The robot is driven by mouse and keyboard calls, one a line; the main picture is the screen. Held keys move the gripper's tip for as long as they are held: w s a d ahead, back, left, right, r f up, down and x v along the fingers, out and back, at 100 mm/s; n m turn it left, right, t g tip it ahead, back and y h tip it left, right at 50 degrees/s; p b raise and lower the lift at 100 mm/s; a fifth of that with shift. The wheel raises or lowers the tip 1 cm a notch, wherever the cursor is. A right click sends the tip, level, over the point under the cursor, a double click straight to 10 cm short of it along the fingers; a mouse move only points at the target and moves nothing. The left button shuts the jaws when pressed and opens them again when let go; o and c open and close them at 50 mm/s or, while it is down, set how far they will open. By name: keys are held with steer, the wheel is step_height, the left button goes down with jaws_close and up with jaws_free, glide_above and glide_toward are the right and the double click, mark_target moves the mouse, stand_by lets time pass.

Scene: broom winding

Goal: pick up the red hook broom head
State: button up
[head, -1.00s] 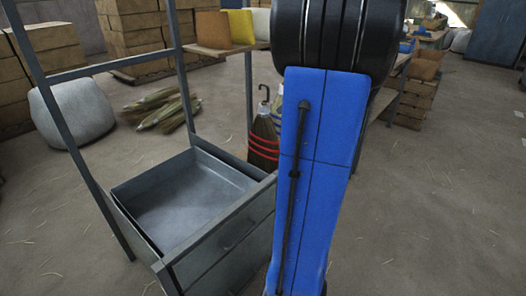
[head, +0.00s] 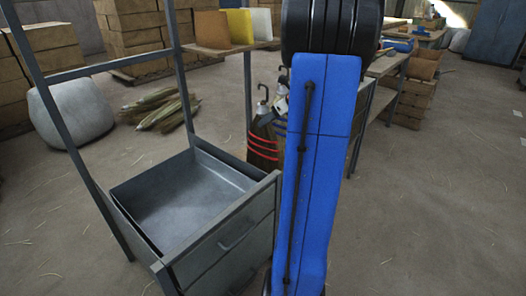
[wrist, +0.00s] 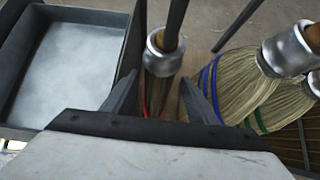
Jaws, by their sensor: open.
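The red hook broom head (head: 263,150) stands upright beside the grey metal drawer unit, with red bands around its bristles and a dark hook on top. In the wrist view the red-banded broom head (wrist: 160,88) shows a silver collar and a dark shaft, with red banding just visible low down. My gripper (wrist: 160,100) is open, with one finger on each side of the bristles below the collar. I cannot tell whether the fingers touch it. In the head view my blue arm hides the gripper's fingers.
A blue-banded broom head (wrist: 235,85) and a green-banded one (wrist: 285,105) stand close on the right. The grey drawer tray (wrist: 70,65) is close on the left. A bench (head: 235,47) holds coloured blocks behind. Floor at the right is clear.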

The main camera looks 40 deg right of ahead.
steer(key=x, duration=0.4)
steer(key=shift+w+f, duration=0.15)
steer(key=shift+w, duration=0.2)
jaws_close()
